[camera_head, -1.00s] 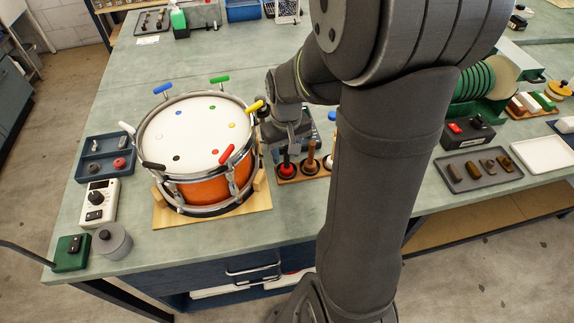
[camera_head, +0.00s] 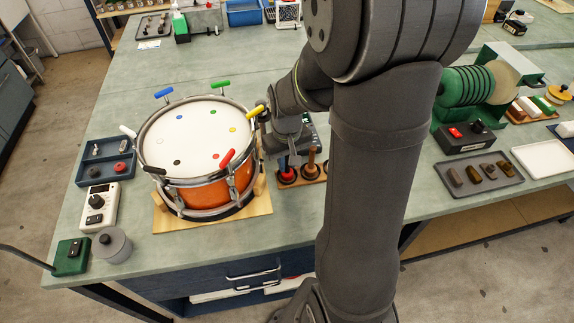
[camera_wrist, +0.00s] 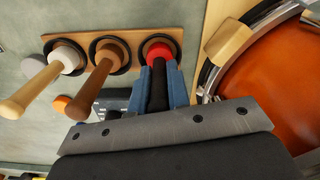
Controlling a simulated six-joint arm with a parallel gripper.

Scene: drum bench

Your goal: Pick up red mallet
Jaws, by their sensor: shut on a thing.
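The red mallet (camera_wrist: 159,51) has a red head and a dark handle. Its head sits in a dark ring of the wooden rack (camera_wrist: 197,20), with the handle pointing toward my wrist camera. My gripper (camera_wrist: 160,90) is shut on the handle, one blue finger on each side. In the head view the red mallet (camera_head: 288,174) stands at the rack's left end, just right of the drum, with my gripper (camera_head: 288,160) over it. Part of the handle is hidden by the fingers. I see no clear gap between the mallet and the rack.
A brown mallet (camera_wrist: 106,52) and a white-headed mallet (camera_wrist: 68,58) stand beside it in the same rack. The orange drum (camera_head: 197,192) with coloured pegs is close on the other side. A wooden block (camera_wrist: 227,40) at the drum's edge is near my fingers.

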